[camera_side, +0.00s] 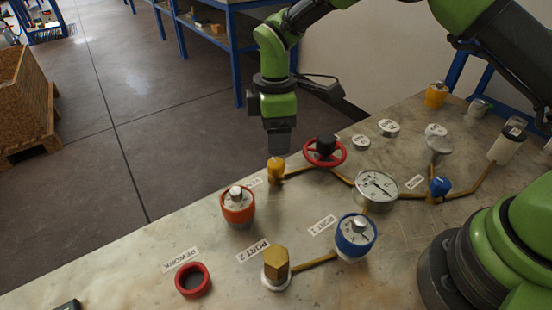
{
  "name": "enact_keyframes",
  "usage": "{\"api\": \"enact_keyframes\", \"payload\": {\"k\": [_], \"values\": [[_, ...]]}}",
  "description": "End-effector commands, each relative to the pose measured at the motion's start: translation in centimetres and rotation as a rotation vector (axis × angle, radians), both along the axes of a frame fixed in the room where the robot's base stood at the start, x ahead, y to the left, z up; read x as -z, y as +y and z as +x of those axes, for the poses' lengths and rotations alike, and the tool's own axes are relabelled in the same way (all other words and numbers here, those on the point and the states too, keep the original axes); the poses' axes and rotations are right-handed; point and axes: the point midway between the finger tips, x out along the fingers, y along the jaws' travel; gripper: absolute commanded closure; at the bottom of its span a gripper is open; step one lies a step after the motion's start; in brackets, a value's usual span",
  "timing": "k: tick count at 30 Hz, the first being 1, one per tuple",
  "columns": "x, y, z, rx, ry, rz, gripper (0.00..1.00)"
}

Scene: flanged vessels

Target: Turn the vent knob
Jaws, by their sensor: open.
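My gripper (279,148) points straight down, right above a small yellow knob (276,166) on a brass pipe fitting. Its jaws are open, and their tips are close to the knob's top; I cannot tell whether they straddle it. A small label (252,184) lies beside this knob, too small to read, so I cannot confirm it is the vent knob. A blue knob (440,186) sits on the same pipework to the right. A red handwheel (325,152) stands just right of my gripper.
A dial gauge (377,187) stands mid-bench. A red-orange vessel (238,206), a blue vessel (355,236), a brass hex fitting (276,266) and a red ring (193,280) stand in front. Several lidded pieces stand at the back right. The bench's left edge is close to my gripper.

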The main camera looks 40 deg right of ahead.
Motion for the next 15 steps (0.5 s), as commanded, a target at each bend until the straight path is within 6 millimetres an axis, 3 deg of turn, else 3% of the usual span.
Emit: {"api": "enact_keyframes", "payload": {"k": [7,15], "values": [[4.6,0.1,-0.3,0.002,0.005,0.0,0.37],[6.6,0.2,-0.3,0.002,0.001,0.0,0.37]]}}
